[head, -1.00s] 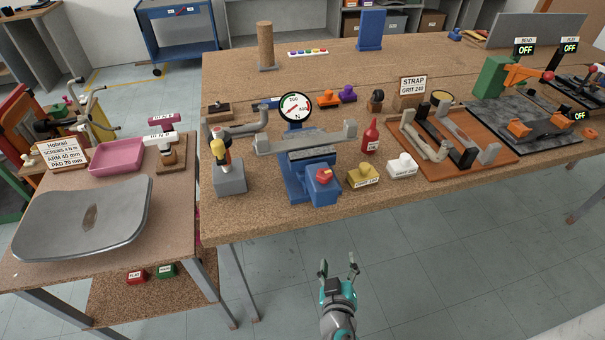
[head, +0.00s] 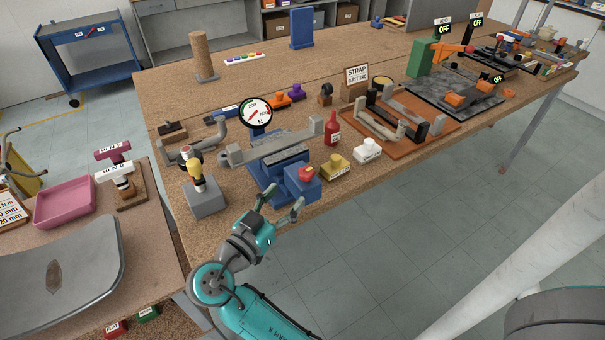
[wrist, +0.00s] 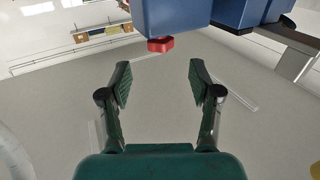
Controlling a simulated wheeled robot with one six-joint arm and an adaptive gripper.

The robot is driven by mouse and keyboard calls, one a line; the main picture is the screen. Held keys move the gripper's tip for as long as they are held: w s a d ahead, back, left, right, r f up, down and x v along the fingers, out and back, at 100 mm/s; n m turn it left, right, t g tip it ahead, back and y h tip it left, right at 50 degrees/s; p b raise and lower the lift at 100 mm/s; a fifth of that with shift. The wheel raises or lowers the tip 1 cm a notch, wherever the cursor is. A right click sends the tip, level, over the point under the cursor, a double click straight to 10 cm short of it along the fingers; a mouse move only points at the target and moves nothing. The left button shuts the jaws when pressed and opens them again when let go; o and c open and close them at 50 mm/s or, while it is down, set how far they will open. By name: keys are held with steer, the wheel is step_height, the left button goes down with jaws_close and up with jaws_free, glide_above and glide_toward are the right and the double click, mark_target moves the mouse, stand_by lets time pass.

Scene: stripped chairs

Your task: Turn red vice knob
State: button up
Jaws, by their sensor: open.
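The blue vice (head: 268,186) stands at the front edge of the wooden bench, with a grey bar held across its top. Its red knob (head: 306,173) sits on the blue front block. In the wrist view the red knob (wrist: 160,45) shows at the top, under the blue block (wrist: 175,14), beyond the fingertips. My gripper (head: 280,202) is open and empty, just in front of the vice and apart from the knob. Its two fingers also show spread in the wrist view (wrist: 158,75). A round gauge (head: 256,112) stands behind the vice.
A yellow block (head: 336,168), a white block (head: 367,150) and a red bottle (head: 332,129) stand right of the vice. A grey block with a yellow-handled tool (head: 204,200) stands left. A side table with a pink tray (head: 64,203) is further left.

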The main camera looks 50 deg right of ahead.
mark_target(302, 179)
steer(key=d, duration=0.3)
steer(key=w+d, duration=0.1)
steer(key=d, duration=0.5)
steer(key=shift+w+d, duration=0.1)
steer(key=shift+w, duration=0.2)
steer(key=c, duration=1.2)
